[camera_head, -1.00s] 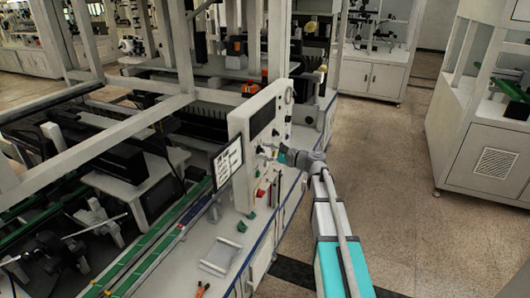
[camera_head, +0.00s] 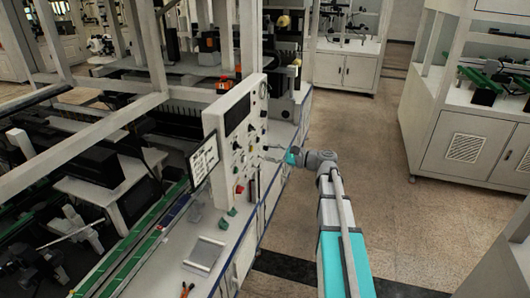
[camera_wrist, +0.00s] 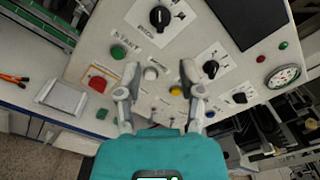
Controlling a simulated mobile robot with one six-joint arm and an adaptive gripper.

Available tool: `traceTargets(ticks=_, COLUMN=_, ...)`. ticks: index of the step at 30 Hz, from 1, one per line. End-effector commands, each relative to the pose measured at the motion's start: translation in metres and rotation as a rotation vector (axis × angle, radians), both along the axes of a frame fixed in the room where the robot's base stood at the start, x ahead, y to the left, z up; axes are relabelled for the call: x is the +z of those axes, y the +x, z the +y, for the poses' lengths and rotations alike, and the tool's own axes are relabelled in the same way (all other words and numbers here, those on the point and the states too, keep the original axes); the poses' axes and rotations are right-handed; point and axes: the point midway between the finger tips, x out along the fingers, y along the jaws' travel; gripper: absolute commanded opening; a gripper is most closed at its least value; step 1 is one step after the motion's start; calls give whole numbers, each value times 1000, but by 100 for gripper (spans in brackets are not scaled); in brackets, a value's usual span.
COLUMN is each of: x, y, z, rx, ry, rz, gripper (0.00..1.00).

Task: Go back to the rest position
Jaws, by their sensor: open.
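My gripper (camera_wrist: 160,100) is open and empty in the wrist view, its two fingers apart in front of a control panel (camera_wrist: 120,25). The panel carries black rotary knobs, a green button (camera_wrist: 118,52), a red switch (camera_wrist: 97,84), a white button and a yellow button. Whether a finger touches the panel cannot be told. In the head view my gripper (camera_head: 270,155) is small, at the end of my outstretched arm, beside the front of the upright panel (camera_head: 212,122).
A grey tray (camera_head: 205,254) and orange-handled pliers (camera_head: 187,289) lie on the bench below the panel. Gantry beams (camera_head: 90,132) stand at the left. White cabinets (camera_head: 462,150) stand at the right. The floor (camera_head: 360,130) between is clear.

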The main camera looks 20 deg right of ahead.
Motion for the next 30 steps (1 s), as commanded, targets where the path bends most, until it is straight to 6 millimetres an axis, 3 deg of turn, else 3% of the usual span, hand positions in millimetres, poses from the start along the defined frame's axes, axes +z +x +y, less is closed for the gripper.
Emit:
traceTargets(ticks=20, x=-1, y=-3, z=-1, rx=3, ry=-8, rz=0, gripper=50)
traceTargets(ticks=26, x=-18, y=-13, z=20, rx=40, ry=-107, rz=-1, gripper=50)
traceTargets(ticks=30, x=-43, y=-28, z=46, rx=99, ry=-257, rz=-5, gripper=50)
